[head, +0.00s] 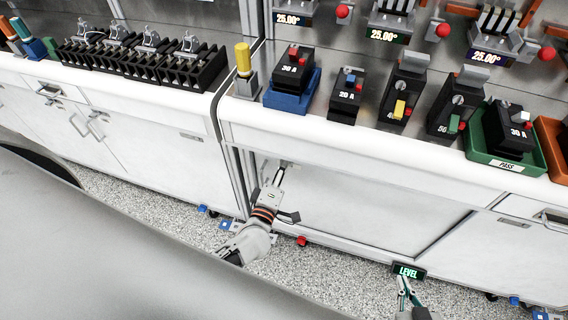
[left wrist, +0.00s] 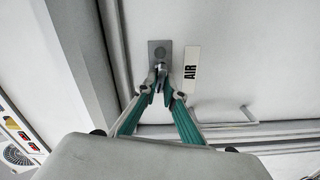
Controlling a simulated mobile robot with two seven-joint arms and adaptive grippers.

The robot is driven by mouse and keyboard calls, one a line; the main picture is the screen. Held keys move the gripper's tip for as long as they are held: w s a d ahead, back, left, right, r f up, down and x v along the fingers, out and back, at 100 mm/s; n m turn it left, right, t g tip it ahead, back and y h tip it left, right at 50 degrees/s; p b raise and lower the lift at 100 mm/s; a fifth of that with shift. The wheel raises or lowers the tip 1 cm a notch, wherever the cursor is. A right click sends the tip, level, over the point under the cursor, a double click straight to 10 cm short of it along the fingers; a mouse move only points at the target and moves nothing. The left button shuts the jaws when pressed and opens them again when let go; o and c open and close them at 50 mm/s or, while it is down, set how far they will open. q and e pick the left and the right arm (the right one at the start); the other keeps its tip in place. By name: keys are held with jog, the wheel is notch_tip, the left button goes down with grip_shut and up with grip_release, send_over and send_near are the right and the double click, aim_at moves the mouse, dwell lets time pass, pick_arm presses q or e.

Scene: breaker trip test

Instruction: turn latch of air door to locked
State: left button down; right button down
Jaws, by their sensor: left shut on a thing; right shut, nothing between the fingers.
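The air door (head: 350,205) is a pale panel in the front of the bench, below the counter. Its latch (left wrist: 160,52) has a small grey plate and a metal handle, beside a white label (left wrist: 191,68) reading "AIR". My left gripper (left wrist: 160,86) is shut on the latch handle, its teal fingers on both sides of it. In the head view my left gripper (head: 279,174) reaches the upper left corner of the door, and the fingers mostly hide the latch. The handle's exact angle is hard to tell. My right gripper (head: 403,280) is shut and empty at the lower right, apart from the door.
Breakers stand on the counter (head: 340,138), some in blue and green trays (head: 481,150). A yellow-topped post (head: 243,60) stands above the door's left side. A red piece (head: 302,241) lies low by the door.

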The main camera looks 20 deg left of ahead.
pick_arm(q)
jog(key=shift+f+n, duration=0.1)
jog(key=shift+n, duration=1.4)
jog(key=c, duration=2.1)
grip_release()
jog(key=shift+c, duration=0.2)
jog(key=s, duration=1.2)
jog(key=shift+d, duration=0.45)
jog(key=shift+d, duration=0.1)
